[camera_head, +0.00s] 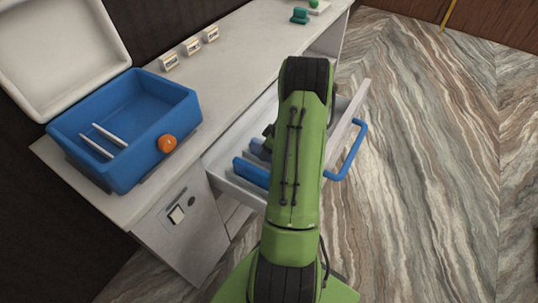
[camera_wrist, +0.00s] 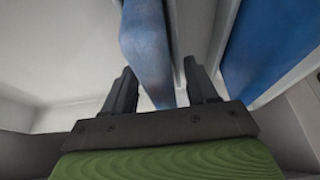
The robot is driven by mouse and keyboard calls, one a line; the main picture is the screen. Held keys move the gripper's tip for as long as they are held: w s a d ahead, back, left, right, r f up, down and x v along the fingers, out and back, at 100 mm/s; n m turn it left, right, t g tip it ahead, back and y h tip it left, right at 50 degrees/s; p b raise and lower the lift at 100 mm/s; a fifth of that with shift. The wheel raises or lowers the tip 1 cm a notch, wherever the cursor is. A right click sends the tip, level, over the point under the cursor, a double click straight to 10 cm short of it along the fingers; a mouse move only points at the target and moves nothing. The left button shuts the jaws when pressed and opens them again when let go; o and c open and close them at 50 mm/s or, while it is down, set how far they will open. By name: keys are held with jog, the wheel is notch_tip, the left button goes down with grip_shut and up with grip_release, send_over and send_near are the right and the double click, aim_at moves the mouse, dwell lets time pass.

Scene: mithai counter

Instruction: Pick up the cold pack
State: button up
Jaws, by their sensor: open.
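Blue cold packs stand on edge in the pulled-out drawer (camera_head: 225,180); one blue pack (camera_head: 251,173) shows left of my arm, with a greyer-blue one (camera_head: 259,148) behind it. In the wrist view one blue pack (camera_wrist: 146,42) reaches down between the two fingers of my open gripper (camera_wrist: 158,68), closer to the left finger. Whether a finger touches it I cannot tell. In the head view my arm hides most of the drawer's inside and nearly all of the gripper.
An open blue cooler box (camera_head: 190,115) with white dividers and an orange ball (camera_head: 166,144) at its side stands on the counter (camera_head: 235,65). Small label cards (camera_head: 191,46) line the counter's back. The drawer's blue handle (camera_head: 349,150) sticks out right. The floor (camera_head: 420,150) beyond is clear.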

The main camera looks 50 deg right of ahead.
grip_shut()
notch_tip(320, 180, up, 11)
jog(key=p, duration=0.3)
jog(key=shift+f+p, duration=0.2)
jog(key=shift+p, duration=0.15)
